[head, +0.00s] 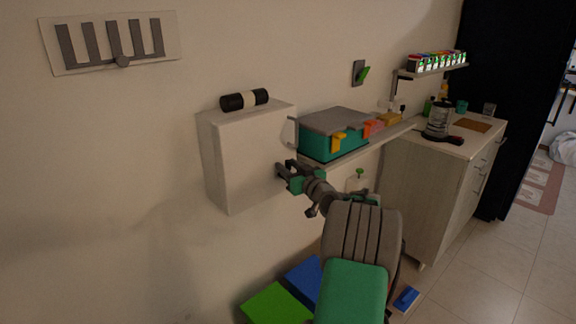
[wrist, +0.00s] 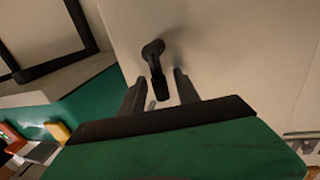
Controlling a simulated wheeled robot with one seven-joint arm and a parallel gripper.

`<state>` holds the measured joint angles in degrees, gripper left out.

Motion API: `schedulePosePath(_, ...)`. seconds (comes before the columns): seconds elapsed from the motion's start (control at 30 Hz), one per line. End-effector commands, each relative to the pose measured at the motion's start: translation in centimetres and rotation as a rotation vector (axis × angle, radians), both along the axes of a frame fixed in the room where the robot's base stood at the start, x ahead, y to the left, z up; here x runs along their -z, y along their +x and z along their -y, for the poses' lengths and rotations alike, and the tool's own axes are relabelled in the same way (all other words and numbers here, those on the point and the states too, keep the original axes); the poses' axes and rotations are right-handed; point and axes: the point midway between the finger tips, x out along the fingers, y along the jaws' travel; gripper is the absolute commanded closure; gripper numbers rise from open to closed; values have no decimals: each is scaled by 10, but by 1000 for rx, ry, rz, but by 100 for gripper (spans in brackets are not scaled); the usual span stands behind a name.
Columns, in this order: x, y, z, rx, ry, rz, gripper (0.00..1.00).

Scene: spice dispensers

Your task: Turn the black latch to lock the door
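The black latch (wrist: 154,62) sits on the pale door (wrist: 230,45) in the wrist view, with its lever hanging down and slightly tilted. My gripper (wrist: 160,78) is open, with one dark finger on each side of the lever's lower end. I cannot tell whether either finger touches it. The latch cannot be made out there behind the fingers.
A black roll (head: 244,99) lies on the box. A teal case (head: 333,139) with a grey lid stands on a shelf close to the right of my gripper. A counter (head: 430,190) stands farther right. Green (head: 277,305) and blue (head: 305,278) items lie below.

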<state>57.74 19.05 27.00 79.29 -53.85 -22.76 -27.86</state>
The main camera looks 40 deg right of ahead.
Motion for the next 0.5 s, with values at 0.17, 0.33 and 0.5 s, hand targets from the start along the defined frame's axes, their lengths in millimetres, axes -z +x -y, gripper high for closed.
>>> schedulePosePath(0.17,1,3,0,1,0,-1,62)
schedulePosePath(0.33,0,2,0,1,0,-1,69)
schedulePosePath(0.5,0,2,0,0,0,-1,83)
